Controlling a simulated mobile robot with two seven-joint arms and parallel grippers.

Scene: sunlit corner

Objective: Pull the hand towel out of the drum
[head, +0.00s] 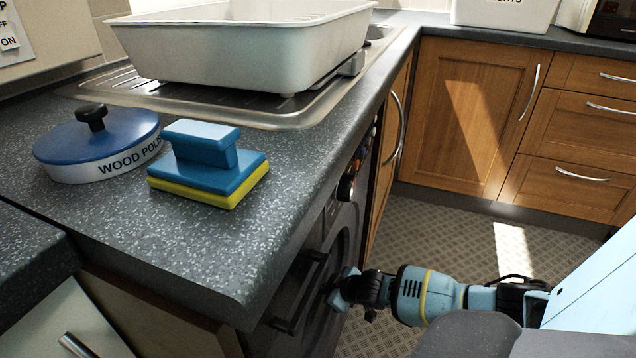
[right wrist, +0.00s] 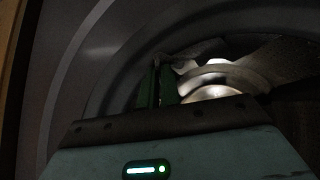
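The washing machine (head: 347,222) stands under the counter, its front facing right in the head view. My right gripper (head: 341,290) is at this front, low down, beside a dark handle-like bar (head: 300,292). In the right wrist view, my two greenish fingers (right wrist: 157,86) are close together in front of a dark, round, ringed opening (right wrist: 110,75). A dim grey shape (right wrist: 200,50) shows just past the fingertips; I cannot tell whether it is the hand towel or whether the fingers hold it. No towel shows clearly. My left gripper is not in view.
The counter (head: 225,245) edge overhangs the machine above my right gripper. On it are a blue wood polish tin (head: 95,145), a blue and yellow sponge block (head: 210,170) and a white basin (head: 240,50). Wooden cupboards (head: 465,110) stand behind; the patterned floor (head: 455,235) is clear.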

